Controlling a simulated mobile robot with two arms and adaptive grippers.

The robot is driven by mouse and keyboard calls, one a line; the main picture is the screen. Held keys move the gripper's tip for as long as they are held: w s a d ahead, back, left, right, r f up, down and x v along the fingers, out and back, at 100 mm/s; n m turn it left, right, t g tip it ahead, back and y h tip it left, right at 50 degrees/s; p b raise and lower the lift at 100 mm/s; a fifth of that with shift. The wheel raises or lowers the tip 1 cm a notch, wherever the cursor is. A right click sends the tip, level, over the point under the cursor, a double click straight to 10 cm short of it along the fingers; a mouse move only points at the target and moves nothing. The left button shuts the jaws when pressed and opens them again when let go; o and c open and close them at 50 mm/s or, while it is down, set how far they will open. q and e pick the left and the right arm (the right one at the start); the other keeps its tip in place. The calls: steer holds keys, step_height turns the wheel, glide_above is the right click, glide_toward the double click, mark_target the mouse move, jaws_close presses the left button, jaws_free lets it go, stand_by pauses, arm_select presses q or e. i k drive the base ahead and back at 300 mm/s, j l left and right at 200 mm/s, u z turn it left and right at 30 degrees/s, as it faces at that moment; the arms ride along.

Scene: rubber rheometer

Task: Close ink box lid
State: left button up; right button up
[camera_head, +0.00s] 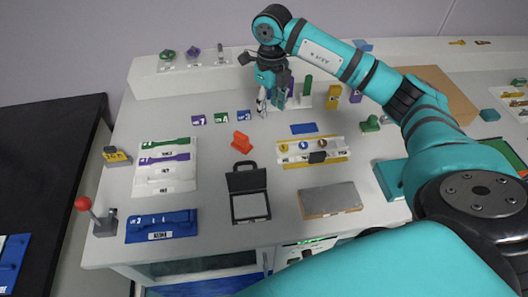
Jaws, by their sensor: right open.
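A small black box (250,207) with a pale inner pad, which looks like the ink box, sits at the middle front of the white table. Its dark lid (246,179) stands raised at the back edge, so the box is open. My right gripper (264,108) is at the far middle of the table, well behind the box and apart from it. It points down, and its fingers look open with nothing clearly held between them. My left gripper is not in view.
A red-orange piece (242,142) stands just behind the box. A grey slab (330,199) lies to its right, and a blue tray (161,226) to its left. A red-knobbed lever (104,223) stands at the left edge. Bare table surrounds the box.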

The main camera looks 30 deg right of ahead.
mark_target(255, 179)
steer(key=z, duration=0.75)
